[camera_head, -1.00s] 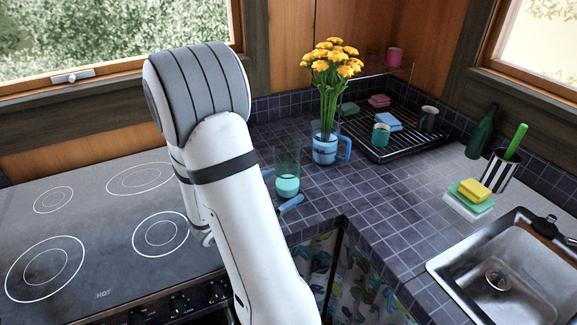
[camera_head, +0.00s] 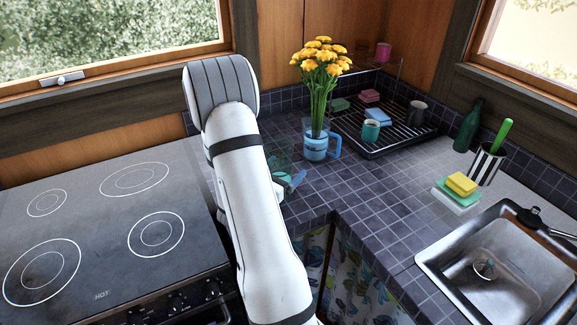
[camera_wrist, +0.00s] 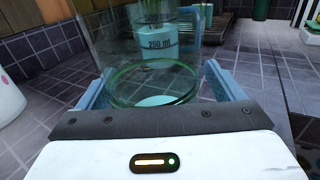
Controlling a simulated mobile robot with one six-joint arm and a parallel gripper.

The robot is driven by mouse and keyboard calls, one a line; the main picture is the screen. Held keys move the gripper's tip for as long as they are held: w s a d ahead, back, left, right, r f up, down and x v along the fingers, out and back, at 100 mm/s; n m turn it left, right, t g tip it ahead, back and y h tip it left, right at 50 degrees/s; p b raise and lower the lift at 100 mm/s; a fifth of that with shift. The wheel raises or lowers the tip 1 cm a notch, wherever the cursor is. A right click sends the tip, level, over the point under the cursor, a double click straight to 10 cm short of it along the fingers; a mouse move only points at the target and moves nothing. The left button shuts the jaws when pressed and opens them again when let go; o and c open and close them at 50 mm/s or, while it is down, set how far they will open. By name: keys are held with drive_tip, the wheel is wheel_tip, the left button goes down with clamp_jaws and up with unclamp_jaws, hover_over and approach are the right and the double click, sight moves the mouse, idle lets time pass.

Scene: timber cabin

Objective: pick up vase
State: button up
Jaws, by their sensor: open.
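The vase (camera_wrist: 140,55) is a clear glass cylinder with a green-tinted rim and teal at its bottom. In the head view the vase (camera_head: 283,152) stands on the tiled counter, partly hidden by my arm. My gripper (camera_wrist: 160,92) is open, with one light-blue finger on each side of the vase in the wrist view. I cannot tell whether either finger touches the glass. In the head view only part of my gripper (camera_head: 290,181) shows, low beside the vase.
A blue-handled measuring jug (camera_head: 315,148) with yellow flowers (camera_head: 322,62) stands close behind the vase. A dish rack (camera_head: 392,140) with cups and sponges is behind it. The stove (camera_head: 95,235) lies left, the sink (camera_head: 500,265) right. Tiled counter (camera_head: 365,195) between is clear.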

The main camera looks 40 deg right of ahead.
drive_tip(key=shift+c, duration=0.3)
drive_tip(key=c, duration=1.4)
drive_tip(key=shift+r, duration=0.15)
